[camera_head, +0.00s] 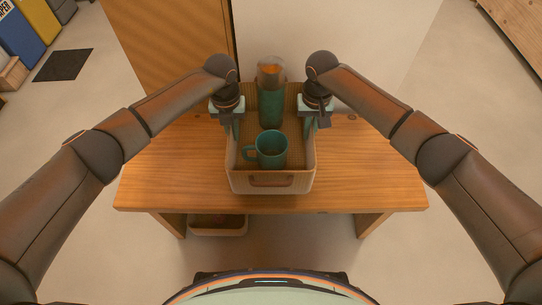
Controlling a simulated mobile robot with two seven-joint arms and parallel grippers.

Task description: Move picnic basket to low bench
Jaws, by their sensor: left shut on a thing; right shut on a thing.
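The picnic basket (272,183) is a pale, open-topped box with a leather pull on its front wall. It is over the middle of the wooden low bench (370,180); I cannot tell whether it rests on the top. A teal mug (271,148) and a teal bottle (271,105) with an orange-tinted top stand inside it. My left gripper (232,128) is shut on the basket's left side. My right gripper (311,126) is shut on its right side. The fingertips and the side walls there are partly hidden.
Under the bench, a small bin (218,226) stands on the floor at the left. Behind the bench are a wooden panel (170,50) and a pale wall. A dark mat (63,65) lies far left. The bench top is bare on both sides of the basket.

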